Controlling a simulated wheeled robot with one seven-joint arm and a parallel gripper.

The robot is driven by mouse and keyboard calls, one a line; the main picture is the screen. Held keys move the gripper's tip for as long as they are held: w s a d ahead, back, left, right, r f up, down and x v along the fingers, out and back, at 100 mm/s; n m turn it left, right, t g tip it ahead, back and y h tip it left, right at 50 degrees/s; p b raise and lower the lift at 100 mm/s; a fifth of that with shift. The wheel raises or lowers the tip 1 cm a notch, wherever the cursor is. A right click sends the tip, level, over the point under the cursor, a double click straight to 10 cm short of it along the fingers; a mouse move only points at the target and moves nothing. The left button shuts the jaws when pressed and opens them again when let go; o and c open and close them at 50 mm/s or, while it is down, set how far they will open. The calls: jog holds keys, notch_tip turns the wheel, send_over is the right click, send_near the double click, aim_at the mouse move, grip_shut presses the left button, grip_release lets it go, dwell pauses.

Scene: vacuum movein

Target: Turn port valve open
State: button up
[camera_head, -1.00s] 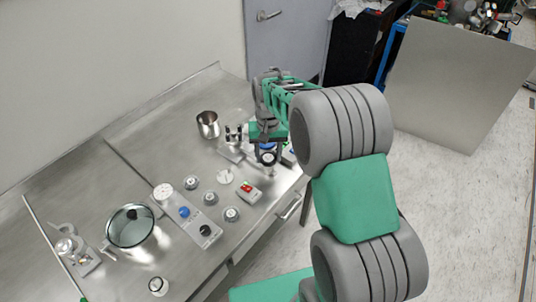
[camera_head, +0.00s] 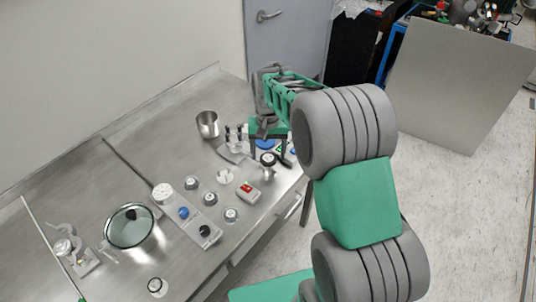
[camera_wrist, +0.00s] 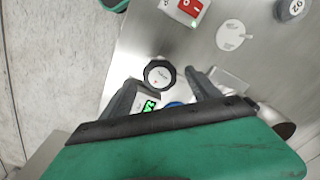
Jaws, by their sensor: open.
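A round black knob with a white marked face, which looks like the port valve (camera_head: 267,159), stands on a metal body near the bench's right edge. In the wrist view the knob (camera_wrist: 159,74) lies between and just beyond my fingertips. My gripper (camera_wrist: 161,80) is open, with one dark finger on each side of the knob's near part. I cannot tell whether either finger touches it. In the head view my gripper (camera_head: 268,138) is just behind and above the knob. The lettering on the knob's face is too small to read.
A box with a red switch (camera_head: 248,191) stands in front of the knob. A green-lit display (camera_wrist: 150,105) and a blue part (camera_wrist: 174,104) lie partly hidden by my gripper. A steel cup (camera_head: 208,124) and several small knobs stand to the left.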

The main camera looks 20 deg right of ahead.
aim_at(268, 157)
notch_tip(268, 157, up, 7)
jog(key=shift+f+b, duration=0.2)
jog(key=shift+b, duration=0.25)
